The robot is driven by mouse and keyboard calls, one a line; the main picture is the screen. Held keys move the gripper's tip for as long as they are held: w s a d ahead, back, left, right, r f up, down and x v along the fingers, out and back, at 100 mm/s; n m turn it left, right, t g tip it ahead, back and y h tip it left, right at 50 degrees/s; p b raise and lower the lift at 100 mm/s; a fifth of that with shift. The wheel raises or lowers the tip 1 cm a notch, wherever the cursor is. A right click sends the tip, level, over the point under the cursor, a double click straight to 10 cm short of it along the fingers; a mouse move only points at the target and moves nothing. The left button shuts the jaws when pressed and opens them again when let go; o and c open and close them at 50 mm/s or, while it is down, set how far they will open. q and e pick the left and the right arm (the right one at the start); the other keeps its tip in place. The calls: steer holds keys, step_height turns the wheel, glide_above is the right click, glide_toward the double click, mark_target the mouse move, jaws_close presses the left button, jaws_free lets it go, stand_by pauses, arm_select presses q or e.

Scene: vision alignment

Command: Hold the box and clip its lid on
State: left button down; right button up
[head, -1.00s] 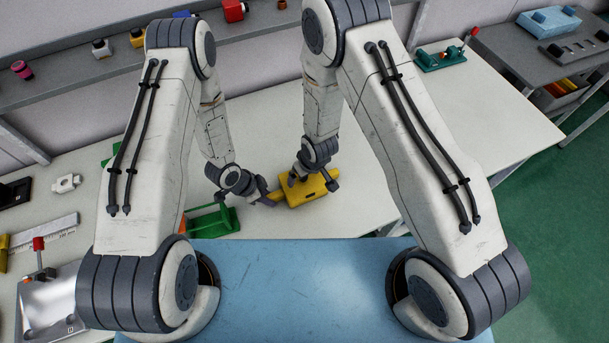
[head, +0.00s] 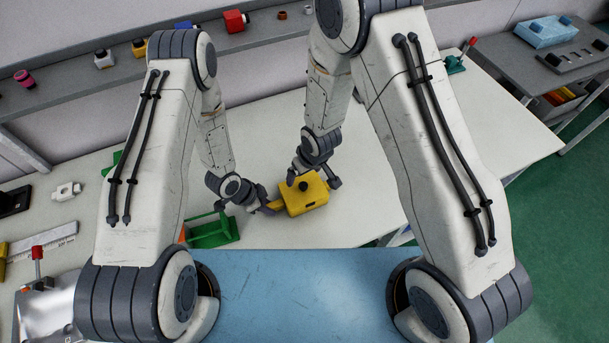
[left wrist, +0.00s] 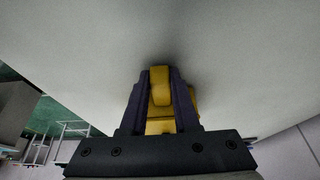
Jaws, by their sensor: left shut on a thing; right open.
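The yellow box (head: 310,206) stands on the pale table, with a small dark slot in its front. A yellow lid with a dark round knob (head: 303,186) appears to lie on top; I cannot tell whether it is clipped. My left gripper (head: 266,206) is shut on a yellow piece at the box's left side, apparently its handle. In the left wrist view the two dark fingers (left wrist: 160,95) squeeze this yellow handle (left wrist: 160,78). My right gripper (head: 313,180) is open just above and behind the lid, its fingers apart and the knob not gripped.
A green stand (head: 212,233) is just left of my left gripper. A red-handled fixture (head: 38,255) and a ruler (head: 45,240) lie at the far left. A shelf (head: 80,95) with small parts runs behind. The table right of the box is clear.

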steer(key=shift+r, duration=0.15)
arm_select(q)
steer(key=c, duration=0.6)
jaws_free()
steer(key=shift+r, duration=0.1)
